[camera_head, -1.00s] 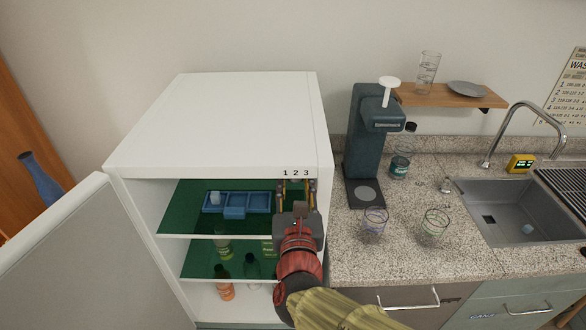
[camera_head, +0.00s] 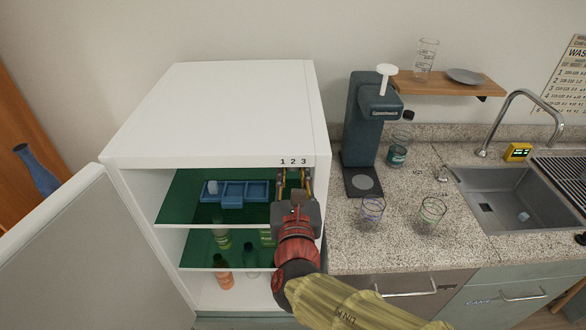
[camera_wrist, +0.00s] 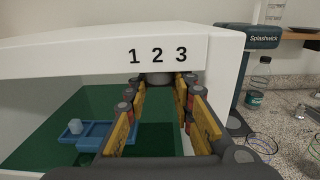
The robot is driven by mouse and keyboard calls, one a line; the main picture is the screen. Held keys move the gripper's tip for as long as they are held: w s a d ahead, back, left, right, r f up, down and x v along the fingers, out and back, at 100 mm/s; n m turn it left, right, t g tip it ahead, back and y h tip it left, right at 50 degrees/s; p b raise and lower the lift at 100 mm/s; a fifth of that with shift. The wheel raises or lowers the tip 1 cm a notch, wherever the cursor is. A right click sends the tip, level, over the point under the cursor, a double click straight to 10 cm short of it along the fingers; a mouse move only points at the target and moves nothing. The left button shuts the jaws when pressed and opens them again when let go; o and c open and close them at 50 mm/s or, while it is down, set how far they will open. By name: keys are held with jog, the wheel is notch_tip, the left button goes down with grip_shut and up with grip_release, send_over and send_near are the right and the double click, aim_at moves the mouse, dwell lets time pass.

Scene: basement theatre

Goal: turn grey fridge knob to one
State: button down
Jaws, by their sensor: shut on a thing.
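The grey fridge knob (camera_wrist: 160,79) shows in the wrist view as a dark rounded piece just under the printed numbers 1 2 3 (camera_wrist: 158,56). The open white fridge (camera_head: 215,110) carries these numbers on the right of its top front edge. My gripper (camera_head: 295,181) reaches into the fridge's upper right, below the numbers. In the wrist view, my gripper's yellow fingers (camera_wrist: 158,86) are shut on the knob, one on each side. The fingers hide most of the knob, and its pointing direction cannot be told.
The fridge door (camera_head: 65,245) stands open at the left. A blue tray (camera_head: 235,194) with a pale cube lies on the upper shelf, and bottles stand below. To the right, a granite counter (camera_head: 400,245) bears a dark drink machine (camera_head: 362,135), glasses and a sink (camera_head: 510,205).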

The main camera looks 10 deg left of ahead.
jog(key=shift+h, duration=0.3)
jog(key=m+h+p, duration=0.1)
jog(key=h, duration=0.1)
jog(key=shift+a+m+t+h+p, duration=0.15)
jog(key=shift+m+t+h+p, duration=0.15)
jog(key=shift+m, duration=0.1)
jog(key=m+h+p, duration=0.2)
jog(key=m+h, duration=0.1)
jog(key=h, duration=0.2)
jog(key=shift+r, duration=0.1)
jog(key=m+g+h+p, duration=0.1)
jog(key=m+h+p, duration=0.1)
jog(key=h, duration=0.1)
jog(key=m+g+h+p, duration=0.2)
jog(key=m+h+p, duration=0.1)
jog(key=shift+h, duration=0.4)
jog(key=shift+m+g+h, duration=0.4)
jog(key=shift+g, duration=0.1)
jog(key=c, duration=1.8)
grip_release()
